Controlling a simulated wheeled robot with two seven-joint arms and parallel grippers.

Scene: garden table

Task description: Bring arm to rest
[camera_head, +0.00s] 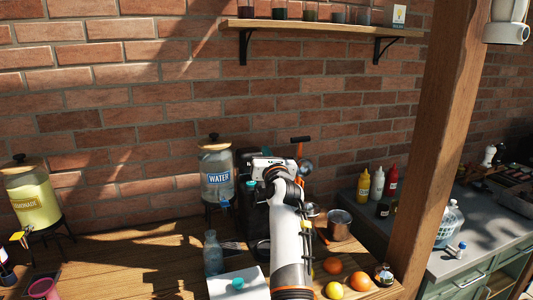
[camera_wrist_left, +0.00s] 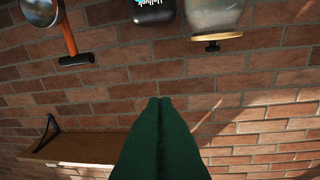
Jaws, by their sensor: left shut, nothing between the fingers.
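My left arm (camera_head: 290,240) rises from the bottom of the head view, right of centre, with its wrist bent over near the dark coffee machine (camera_head: 254,215). My left gripper (camera_head: 268,165) is at the raised end, in front of the brick wall. Its fingers are hard to make out there. In the left wrist view the dark green fingers (camera_wrist_left: 160,100) are pressed together and empty, with only brick wall beyond the tips. My right gripper is not in view.
The wooden table (camera_head: 130,262) bears a water dispenser (camera_head: 216,172), a glass bottle (camera_head: 213,253), a metal cup (camera_head: 339,225) and fruit (camera_head: 361,281) close to the arm. A wooden post (camera_head: 436,150) stands to the right. A shelf (camera_head: 315,28) hangs above.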

